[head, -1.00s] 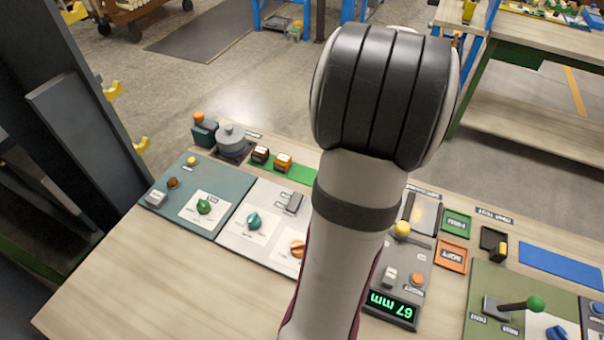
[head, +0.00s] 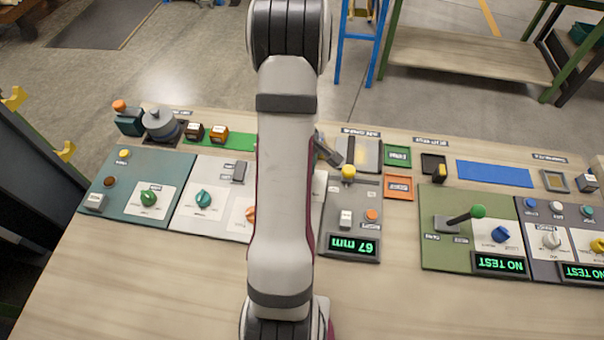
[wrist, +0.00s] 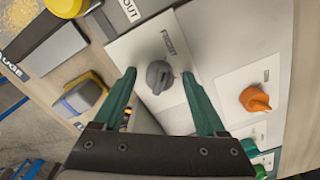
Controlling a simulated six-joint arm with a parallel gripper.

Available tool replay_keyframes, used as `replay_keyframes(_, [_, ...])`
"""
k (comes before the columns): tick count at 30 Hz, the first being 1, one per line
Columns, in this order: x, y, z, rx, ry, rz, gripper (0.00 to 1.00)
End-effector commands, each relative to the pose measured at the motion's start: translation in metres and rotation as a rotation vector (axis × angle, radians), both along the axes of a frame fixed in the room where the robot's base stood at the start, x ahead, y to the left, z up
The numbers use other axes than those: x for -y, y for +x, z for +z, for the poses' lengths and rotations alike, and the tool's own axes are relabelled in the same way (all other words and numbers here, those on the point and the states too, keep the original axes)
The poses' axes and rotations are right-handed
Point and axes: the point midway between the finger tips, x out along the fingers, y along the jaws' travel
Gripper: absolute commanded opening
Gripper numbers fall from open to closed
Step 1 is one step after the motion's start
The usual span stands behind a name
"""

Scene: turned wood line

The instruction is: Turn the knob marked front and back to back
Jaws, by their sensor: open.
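A grey knob (wrist: 158,76) sits on a white plate (wrist: 140,50) in the wrist view. A small label by the plate's upper edge seems to read FRONT; a BACK mark is not visible. In the head view my arm hides the knob and most of my gripper.
An orange knob (wrist: 254,99) is on the neighbouring plate. A yellow-topped part (head: 348,173) and a 67 mm display (head: 352,247) are right of my arm. A green knob (head: 203,198) is left of it. The bench front is clear.

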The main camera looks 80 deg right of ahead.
Motion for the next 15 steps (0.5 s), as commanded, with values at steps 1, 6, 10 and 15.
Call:
replay_keyframes(1, [0.0,0.0,0.0002,0.0,0.0,0.0,0.74])
replay_keyframes(6, [0.0,0.0,0.0004,0.0,0.0,0.0,0.45])
replay_keyframes(10, [0.0,0.0,0.0004,0.0,0.0,0.0,0.22])
replay_keyframes(15, [0.0,0.0,0.0005,0.0,0.0,0.0,0.0])
